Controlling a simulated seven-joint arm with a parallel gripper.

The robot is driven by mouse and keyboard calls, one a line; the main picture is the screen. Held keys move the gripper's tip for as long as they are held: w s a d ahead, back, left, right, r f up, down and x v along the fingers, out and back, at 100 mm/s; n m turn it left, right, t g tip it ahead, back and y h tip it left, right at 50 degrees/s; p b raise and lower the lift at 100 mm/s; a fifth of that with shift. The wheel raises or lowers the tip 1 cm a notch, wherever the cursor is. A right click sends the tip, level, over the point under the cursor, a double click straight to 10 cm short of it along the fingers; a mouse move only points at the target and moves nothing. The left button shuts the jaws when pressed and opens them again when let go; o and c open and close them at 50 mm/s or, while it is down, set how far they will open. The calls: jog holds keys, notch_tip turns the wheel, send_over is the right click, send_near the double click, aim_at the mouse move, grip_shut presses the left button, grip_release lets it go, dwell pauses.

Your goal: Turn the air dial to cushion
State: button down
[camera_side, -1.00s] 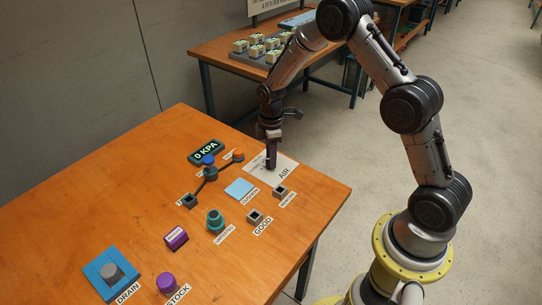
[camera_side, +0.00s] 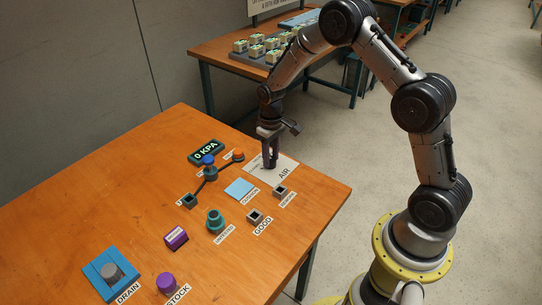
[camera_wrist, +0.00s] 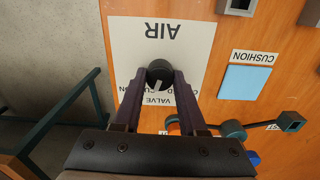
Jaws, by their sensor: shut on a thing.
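The air dial (camera_wrist: 159,72) is a dark round knob with a pale pointer mark, on a white card (camera_wrist: 118,30) labelled AIR. My gripper (camera_wrist: 160,80) is over the card with its two fingers shut on the dial's sides. In the side view my gripper (camera_side: 270,164) points straight down onto the white card (camera_side: 287,172), and its fingers mostly hide the dial. Some of the card's lettering around the dial is covered by the fingers. The pale pointer points down and slightly left in the wrist view.
A blue square labelled CUSHION (camera_side: 239,188) lies beside the card. A pipe fitting with blue and orange caps (camera_side: 210,172) and a 0 KPA display (camera_side: 206,151) stand to the left. Sockets, a teal part (camera_side: 215,221), and purple pieces (camera_side: 176,238) sit nearer the front.

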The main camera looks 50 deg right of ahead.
aim_at(271, 159)
jog(key=m, duration=0.4)
jog(key=shift+r+m, duration=0.1)
jog(key=shift+m, duration=2.1)
jog(key=shift+c, duration=2.3)
grip_release()
notch_tip(271, 159, up, 14)
